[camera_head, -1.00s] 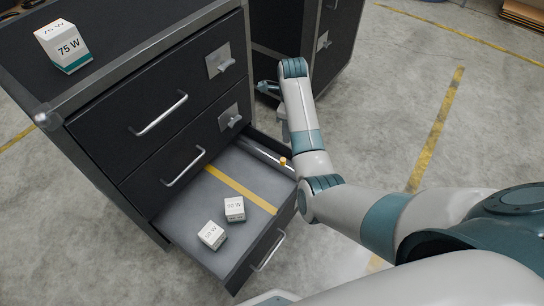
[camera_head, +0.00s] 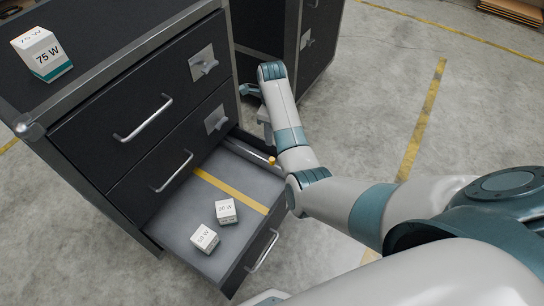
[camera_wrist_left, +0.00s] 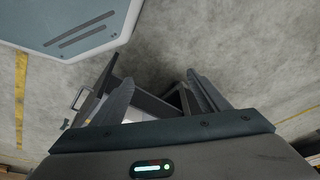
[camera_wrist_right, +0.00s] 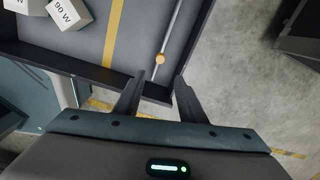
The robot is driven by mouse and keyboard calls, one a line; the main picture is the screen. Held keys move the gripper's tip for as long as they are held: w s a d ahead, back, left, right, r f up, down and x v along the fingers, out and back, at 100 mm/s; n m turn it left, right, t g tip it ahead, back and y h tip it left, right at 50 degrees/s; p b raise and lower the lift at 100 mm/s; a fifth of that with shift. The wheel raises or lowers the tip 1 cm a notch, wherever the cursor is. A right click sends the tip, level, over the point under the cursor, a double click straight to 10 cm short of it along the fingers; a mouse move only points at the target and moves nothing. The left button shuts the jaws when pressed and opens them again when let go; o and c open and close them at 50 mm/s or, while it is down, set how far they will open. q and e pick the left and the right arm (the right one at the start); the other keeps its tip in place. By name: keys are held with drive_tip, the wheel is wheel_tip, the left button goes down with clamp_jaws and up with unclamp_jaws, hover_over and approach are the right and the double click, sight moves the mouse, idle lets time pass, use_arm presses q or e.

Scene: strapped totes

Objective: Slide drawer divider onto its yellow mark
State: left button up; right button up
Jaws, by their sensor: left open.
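The open drawer (camera_head: 190,240) holds a thin grey divider (camera_head: 250,152) with an orange knob (camera_head: 272,160). A yellow stripe (camera_head: 230,188) crosses the drawer floor. The divider lies apart from the stripe, to its right; both also show in the right wrist view, with the knob (camera_wrist_right: 160,58) just beyond the fingertips. My right gripper (camera_wrist_right: 158,77) is open and empty over the drawer's edge; in the head view its arm partly hides it. My left gripper (camera_wrist_left: 159,80) is open and empty in its wrist view, outside the head view.
Two white boxes (camera_head: 226,211) (camera_head: 204,239) sit in the drawer left of the stripe. A 75 W box (camera_head: 42,55) stands on the dark cabinet (camera_head: 110,75). Closed drawers with handles are above the open one. Another cabinet (camera_head: 318,45) stands behind. Floor at the right is clear.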

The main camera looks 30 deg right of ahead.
sight(272, 159)
wheel_tip(272, 159, down, 13)
drive_tip(key=b, duration=0.2)
drive_tip(key=shift+r+b, duration=0.15)
drive_tip(key=shift+b, duration=0.25)
use_arm(q)
drive_tip(key=shift+w+d+t+h, duration=0.4)
drive_tip(key=shift+w+d+t, duration=0.25)
drive_tip(key=shift+d, duration=0.4)
drive_tip(key=shift+w+d+t+h, duration=0.4)
drive_tip(key=shift+w+d+t, duration=0.15)
drive_tip(key=shift+w+d, duration=0.35)
use_arm(e)
drive_tip(key=shift+f, duration=0.5)
use_arm(q)
drive_tip(key=shift+s+d, duration=0.1)
drive_tip(key=shift+s, duration=0.05)
use_arm(e)
clamp_jaws()
